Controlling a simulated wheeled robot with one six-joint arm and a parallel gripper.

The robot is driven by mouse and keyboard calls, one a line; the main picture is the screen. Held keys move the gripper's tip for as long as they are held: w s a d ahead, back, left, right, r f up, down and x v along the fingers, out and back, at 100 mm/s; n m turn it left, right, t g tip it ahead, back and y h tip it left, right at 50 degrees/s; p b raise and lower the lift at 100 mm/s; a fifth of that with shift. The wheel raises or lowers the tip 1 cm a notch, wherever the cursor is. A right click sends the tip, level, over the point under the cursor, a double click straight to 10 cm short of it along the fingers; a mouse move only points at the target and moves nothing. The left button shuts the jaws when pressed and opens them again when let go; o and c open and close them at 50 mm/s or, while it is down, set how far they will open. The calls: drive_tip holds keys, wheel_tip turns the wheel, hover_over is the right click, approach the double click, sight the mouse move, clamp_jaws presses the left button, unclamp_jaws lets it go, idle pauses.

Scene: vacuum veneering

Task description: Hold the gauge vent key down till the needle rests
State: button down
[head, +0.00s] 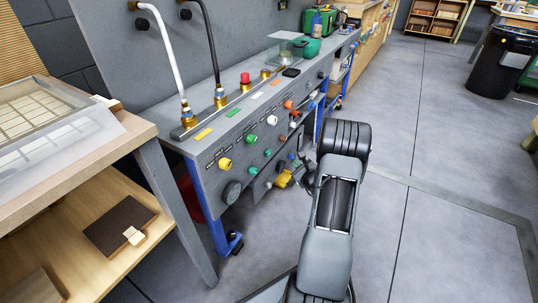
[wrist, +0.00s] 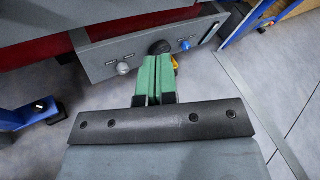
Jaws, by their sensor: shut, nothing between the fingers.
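My gripper (wrist: 156,72) shows in the wrist view as two green fingers pressed together, with nothing between them. Its tips point at a small grey panel (wrist: 103,63) and overlap a black round part (wrist: 160,47) and a yellow part (wrist: 175,62). I cannot tell whether the tips touch either one. A grey knob (wrist: 123,68) sits left of the tips and a blue knob (wrist: 185,45) right of them. In the head view my arm hides most of the gripper, near a yellow part (head: 283,179) low on the bench front. I cannot make out the gauge needle or tell which part is the vent key.
The bench front (head: 210,160) carries several coloured knobs, including a yellow one (head: 224,164) and a dark round one (head: 232,192). A wooden table (head: 145,140) stands close at the left. The grey floor (head: 450,180) on the right is clear.

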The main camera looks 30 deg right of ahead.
sight(268, 153)
drive_tip(key=w+a+b, duration=0.1)
drive_tip(key=w+a, duration=0.3)
drive_tip(key=w, duration=0.3)
drive_tip(key=shift+w+a, duration=0.15)
drive_tip(key=shift+w, duration=0.2)
drive_tip(key=shift+w, duration=0.1)
idle(2.0)
drive_tip(key=shift+w+a+b, duration=0.2)
drive_tip(key=shift+w+b, duration=0.05)
drive_tip(key=shift+b, duration=0.15)
drive_tip(key=shift+w+a, duration=0.2)
drive_tip(key=shift+w, duration=0.25)
idle(0.6)
drive_tip(key=shift+s, duration=0.1)
idle(2.3)
drive_tip(key=shift+s+d+b, duration=0.3)
drive_tip(key=shift+s+d, duration=0.1)
drive_tip(key=shift+s, duration=0.3)
